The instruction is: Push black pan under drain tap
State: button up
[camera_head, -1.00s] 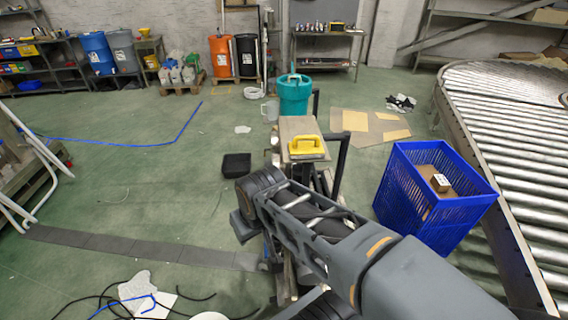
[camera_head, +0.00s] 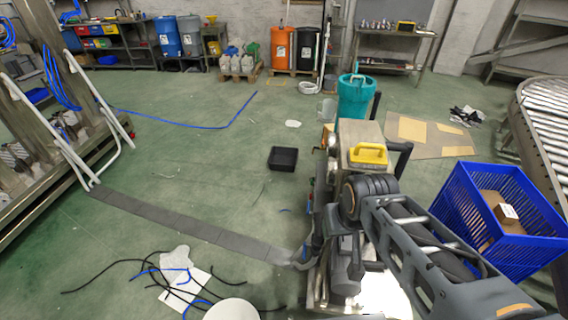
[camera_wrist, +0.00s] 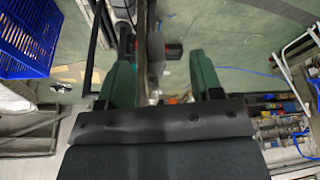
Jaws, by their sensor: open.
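The black pan (camera_head: 283,158) is a shallow square tray lying on the green floor in the head view, left of the machine. A small dark shape (camera_wrist: 173,50) beyond my fingers in the wrist view may be the pan, but I cannot tell for sure. My gripper (camera_wrist: 164,76) shows two green fingers spread apart in the wrist view, with a narrow grey part of the scene visible between them. In the head view my arm covers part of the machine, and I cannot make out the fingers. I cannot pick out the drain tap in either view.
The machine carries a teal container (camera_head: 355,98) and a yellow handle (camera_head: 368,154). A blue crate (camera_head: 470,225) stands to its right. Loose cables (camera_head: 130,268) and a grey floor strip (camera_head: 180,228) lie at the left. Open green floor surrounds the pan.

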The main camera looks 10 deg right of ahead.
aim_at(284, 159)
jog(key=z, duration=2.5)
jog(key=k, duration=2.7)
jog(key=u, duration=2.6)
jog(key=i, duration=3.9)
